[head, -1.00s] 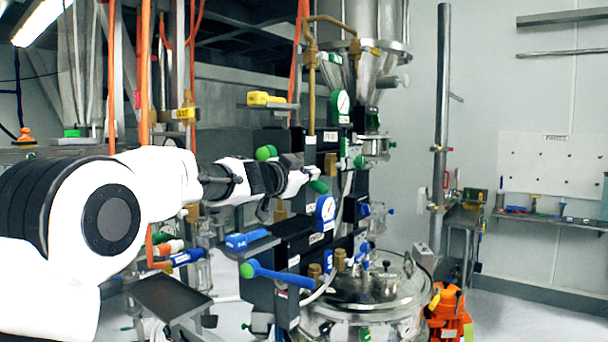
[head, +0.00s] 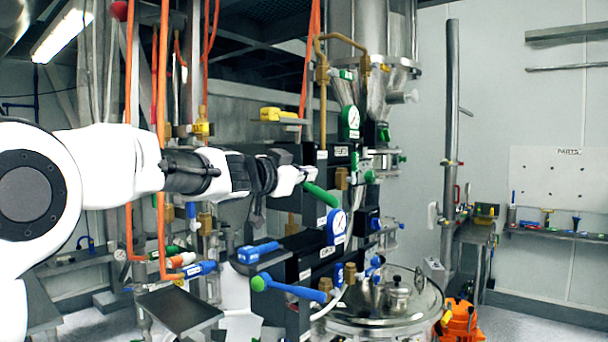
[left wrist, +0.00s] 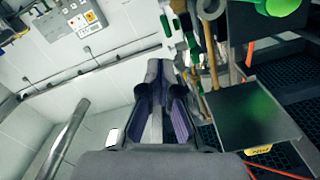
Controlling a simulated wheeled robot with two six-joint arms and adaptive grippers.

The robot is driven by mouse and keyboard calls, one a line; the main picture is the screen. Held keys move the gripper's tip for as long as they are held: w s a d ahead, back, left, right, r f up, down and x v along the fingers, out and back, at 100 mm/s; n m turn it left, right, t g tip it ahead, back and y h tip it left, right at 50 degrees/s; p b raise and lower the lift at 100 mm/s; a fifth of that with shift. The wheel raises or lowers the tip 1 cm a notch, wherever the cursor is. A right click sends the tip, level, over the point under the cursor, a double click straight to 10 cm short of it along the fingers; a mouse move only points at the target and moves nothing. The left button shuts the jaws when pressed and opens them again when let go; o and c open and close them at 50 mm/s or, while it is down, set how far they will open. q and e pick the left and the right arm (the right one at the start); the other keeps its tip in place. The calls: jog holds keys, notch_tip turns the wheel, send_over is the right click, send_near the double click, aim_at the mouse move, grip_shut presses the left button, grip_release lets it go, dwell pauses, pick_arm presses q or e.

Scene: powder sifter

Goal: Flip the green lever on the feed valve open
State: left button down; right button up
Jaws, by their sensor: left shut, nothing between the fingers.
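The green lever (head: 322,194) shows in the head view as a green bar on the dark valve panel, sloping down to the right. Its left end is hidden behind my left gripper (head: 310,173). That gripper is shut and empty, with its tips just above the visible green bar; I cannot tell whether they touch it. In the left wrist view the closed fingers of my left gripper (left wrist: 158,66) point away from the camera, with green and white parts beyond them. My right gripper is not in view.
A blue lever (head: 290,289) sticks out left below, near a blue block on a shelf (head: 258,252). A steel vessel (head: 370,322) is at bottom right. Orange hoses (head: 163,130) hang at left.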

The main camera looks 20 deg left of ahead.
pick_arm(q)
jog(key=p, duration=0.3)
send_over(321, 191)
jog(key=s+d, duration=0.2)
jog(key=s, duration=0.1)
jog(key=f, duration=0.1)
jog(key=a+f+b, duration=0.1)
jog(key=f, duration=0.2)
jog(key=shift+w+a+b, duration=0.15)
jog(key=shift+w+b, duration=0.15)
jog(key=shift+b, duration=0.05)
jog(key=shift+f+m+b, duration=0.3)
jog(key=shift+f+b, duration=0.1)
jog(key=shift+b, duration=0.05)
jog(key=w+a+f+m+b, duration=0.1)
jog(key=a+f+m+b, duration=0.2)
jog(key=f+m+b, duration=0.3)
jog(key=shift+a+f+m+t, duration=0.2)
jog(key=shift+f+m+t, duration=0.1)
jog(key=shift+m, duration=0.6)
jog(key=shift+w+r, duration=0.1)
